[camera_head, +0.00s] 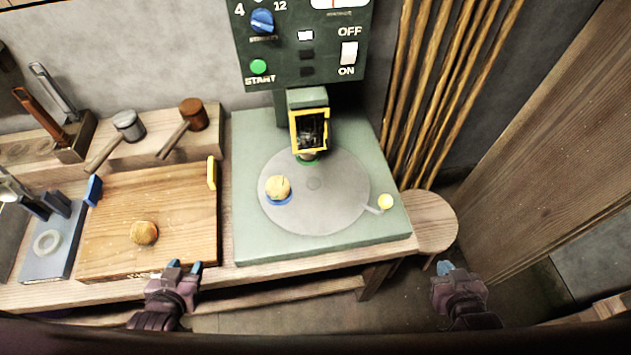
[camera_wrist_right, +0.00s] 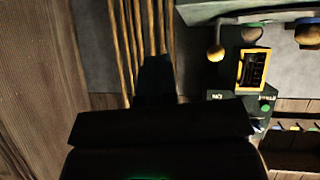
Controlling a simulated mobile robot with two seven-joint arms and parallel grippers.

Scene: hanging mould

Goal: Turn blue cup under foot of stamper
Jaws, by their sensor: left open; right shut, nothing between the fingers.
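The stamper (camera_head: 309,131) has a yellow-framed head over the round grey turntable (camera_head: 335,205). The blue cup (camera_head: 279,201) sits at the turntable's left side with a tan dough ball (camera_head: 278,186) in it. A green cup (camera_head: 308,162) shows at the back, below the stamper head; the foot is mostly hidden. A lever with a yellow knob (camera_head: 386,202) sticks out at the turntable's right. My left gripper (camera_head: 185,266) is open and empty before the wooden board. My right gripper (camera_head: 446,267) is shut and empty, right of the bench, apart from the knob.
A wooden board (camera_head: 190,235) with a second dough ball (camera_head: 144,233) lies left of the stamper. Two mallets (camera_head: 183,123) rest behind it. A control panel (camera_head: 300,45) stands above. A round stool (camera_head: 432,222) and upright poles are at the right. The stamper's yellow frame also shows in the right wrist view (camera_wrist_right: 253,68).

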